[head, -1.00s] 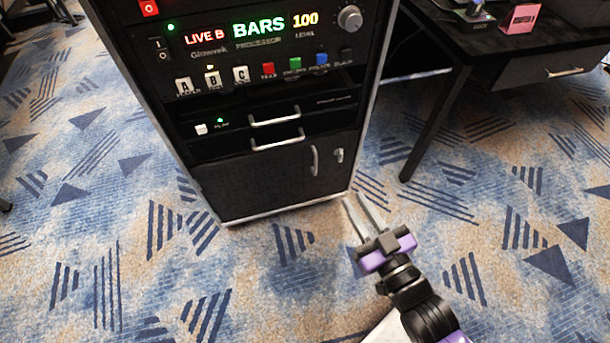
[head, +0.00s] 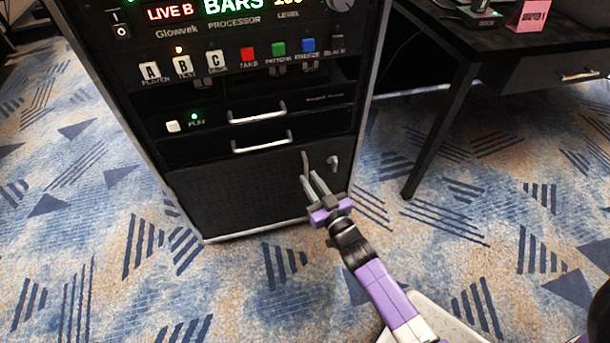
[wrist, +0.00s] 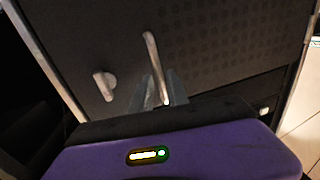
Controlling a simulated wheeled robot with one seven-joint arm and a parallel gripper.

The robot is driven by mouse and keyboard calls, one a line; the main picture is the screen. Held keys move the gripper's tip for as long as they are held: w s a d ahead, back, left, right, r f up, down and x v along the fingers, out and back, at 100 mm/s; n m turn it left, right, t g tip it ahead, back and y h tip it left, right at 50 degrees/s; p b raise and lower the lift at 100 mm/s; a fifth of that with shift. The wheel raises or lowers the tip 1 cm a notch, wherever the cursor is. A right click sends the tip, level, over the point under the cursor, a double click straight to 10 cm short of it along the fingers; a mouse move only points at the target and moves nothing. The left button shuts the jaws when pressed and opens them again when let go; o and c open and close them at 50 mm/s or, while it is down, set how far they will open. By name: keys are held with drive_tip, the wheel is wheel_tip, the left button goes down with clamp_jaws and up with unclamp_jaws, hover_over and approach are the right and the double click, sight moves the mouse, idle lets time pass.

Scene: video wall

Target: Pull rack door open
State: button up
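The rack door (head: 235,192) is the dark perforated panel at the bottom of the rack, and it looks closed. Its upright silver handle (head: 305,162) is near the door's right edge. A small silver latch (head: 333,161) sits to the right of it. My gripper (head: 313,182) is at the handle's lower end, its two fingers a little apart. In the wrist view the handle (wrist: 151,50) runs down between the fingertips (wrist: 162,88), with the latch (wrist: 104,86) to the left. I cannot tell whether the fingers touch the handle.
Above the door are two drawers with silver handles (head: 262,142) and a panel of buttons (head: 248,56). A dark desk (head: 520,45) with a leg (head: 440,130) stands to the right. The patterned carpet (head: 250,290) before the rack is clear.

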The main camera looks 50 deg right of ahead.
sight(307, 175)
drive_tip(key=shift+b+x, duration=0.3)
drive_tip(key=shift+x, duration=1.35)
clamp_jaws()
